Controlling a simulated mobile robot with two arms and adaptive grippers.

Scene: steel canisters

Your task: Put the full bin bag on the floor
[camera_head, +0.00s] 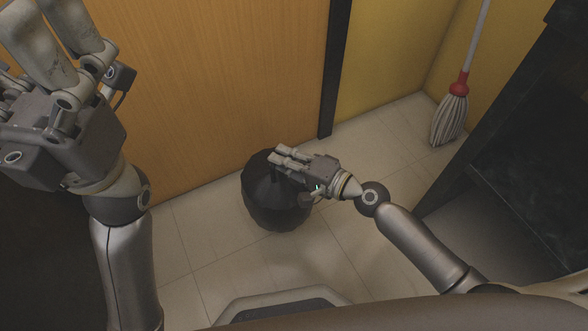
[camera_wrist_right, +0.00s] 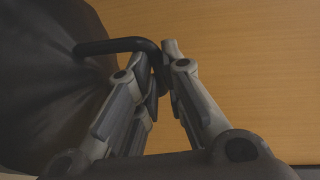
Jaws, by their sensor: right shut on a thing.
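The full bin bag (camera_head: 278,208) is black, round and upright in the head view, close to the wooden panel. My right gripper (camera_head: 280,160) is over its top. In the right wrist view the bag (camera_wrist_right: 45,85) fills the left side, and its dark bent loop (camera_wrist_right: 110,45) runs between the fingertips of my right gripper (camera_wrist_right: 160,65), which is shut on it. I cannot tell whether the bag's underside touches the floor. My left gripper (camera_head: 65,75) is raised at the upper left, near the camera, with no object visible in it; its fingertips are partly cut off.
The tiled floor (camera_head: 195,255) is bare around the bag. An orange wooden panel (camera_head: 200,70) stands behind it. A mop (camera_head: 452,115) leans in the back right corner. A dark cabinet (camera_head: 535,140) stands at the right. A grey-rimmed dark object (camera_head: 285,295) shows at the bottom.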

